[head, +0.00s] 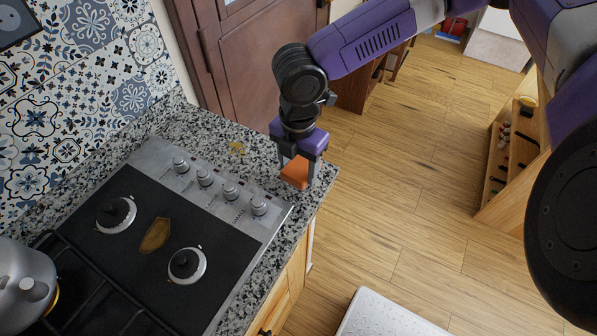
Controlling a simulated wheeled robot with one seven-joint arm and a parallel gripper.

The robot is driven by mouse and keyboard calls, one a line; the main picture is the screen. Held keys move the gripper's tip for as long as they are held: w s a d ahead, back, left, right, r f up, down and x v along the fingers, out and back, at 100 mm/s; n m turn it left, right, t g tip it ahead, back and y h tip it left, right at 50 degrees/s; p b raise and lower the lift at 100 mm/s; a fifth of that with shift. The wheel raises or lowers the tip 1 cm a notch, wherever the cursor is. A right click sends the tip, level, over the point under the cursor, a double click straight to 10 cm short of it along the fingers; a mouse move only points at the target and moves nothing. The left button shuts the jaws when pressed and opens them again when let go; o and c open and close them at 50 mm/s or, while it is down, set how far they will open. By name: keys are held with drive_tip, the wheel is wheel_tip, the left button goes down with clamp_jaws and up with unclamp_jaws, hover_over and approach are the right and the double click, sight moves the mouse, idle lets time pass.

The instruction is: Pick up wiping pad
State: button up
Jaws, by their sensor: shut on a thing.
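The wiping pad (295,172) is a small orange block at the right end of the granite counter, near its corner. My gripper (297,174) points down over the counter corner and is shut on the pad, with a finger on each side of it. The upper part of the pad is hidden by the gripper. I cannot tell whether the pad touches the counter or is slightly above it.
A stove (165,235) with several knobs lies left of the gripper, with a brown stain (155,235) on it. A kettle (25,285) stands at lower left. A yellowish smear (237,147) marks the granite counter (205,128). Wooden floor (410,190) is open at right.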

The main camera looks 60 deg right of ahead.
sight(299, 169)
wheel_tip(299, 169, up, 17)
drive_tip(key=shift+r, duration=0.1)
